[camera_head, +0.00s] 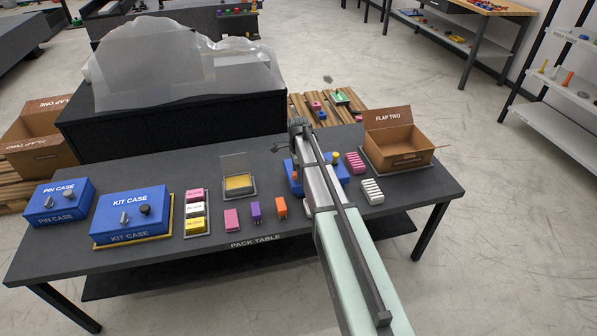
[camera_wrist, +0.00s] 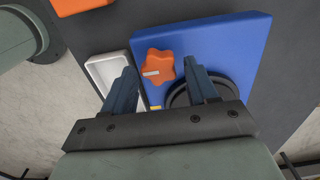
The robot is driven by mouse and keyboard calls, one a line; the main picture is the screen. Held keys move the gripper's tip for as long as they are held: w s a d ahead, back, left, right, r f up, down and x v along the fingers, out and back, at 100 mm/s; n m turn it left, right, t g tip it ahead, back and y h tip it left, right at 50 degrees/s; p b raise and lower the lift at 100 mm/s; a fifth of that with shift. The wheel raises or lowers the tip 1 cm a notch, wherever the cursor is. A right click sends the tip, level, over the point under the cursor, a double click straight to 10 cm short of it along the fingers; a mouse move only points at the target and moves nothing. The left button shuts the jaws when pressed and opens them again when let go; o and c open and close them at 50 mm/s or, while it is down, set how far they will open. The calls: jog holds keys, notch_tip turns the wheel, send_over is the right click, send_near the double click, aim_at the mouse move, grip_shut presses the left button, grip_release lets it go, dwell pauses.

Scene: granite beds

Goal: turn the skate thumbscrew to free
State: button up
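The skate is a blue block (camera_wrist: 226,45) in the wrist view, with a black round ring (camera_wrist: 180,98) on it. Its orange lobed thumbscrew (camera_wrist: 160,66) has a pale pointer mark and lies near the block's left side. A small yellow mark shows below the thumbscrew. My gripper (camera_wrist: 160,72) is open, one finger on each side of the thumbscrew in the picture. I cannot tell whether the fingers touch it or how high they are above it. In the head view the blue block (camera_head: 337,176) is partly hidden behind my arm.
A white tray (camera_wrist: 96,66) lies just left of the skate. On the pack table (camera_head: 300,228) stand the kit case (camera_head: 131,214), pin case (camera_head: 58,201), small coloured blocks and an open FLAP TWO carton (camera_head: 393,120). The table's front strip is mostly clear.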

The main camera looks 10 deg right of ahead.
jog(key=c, duration=0.9)
jog(key=shift+n, duration=0.3)
jog(key=n, duration=0.4)
jog(key=shift+w+n, duration=0.15)
jog(key=shift+n, duration=0.15)
jog(key=n, duration=0.4)
jog(key=shift+a+n, duration=0.1)
jog(key=shift+n, duration=0.2)
jog(key=n, duration=0.7)
jog(key=shift+w+a, duration=0.15)
jog(key=shift+a, duration=0.05)
jog(key=n, duration=0.3)
jog(key=shift+n, duration=0.4)
jog(key=shift+a+n, duration=0.15)
jog(key=shift+n, duration=1.45)
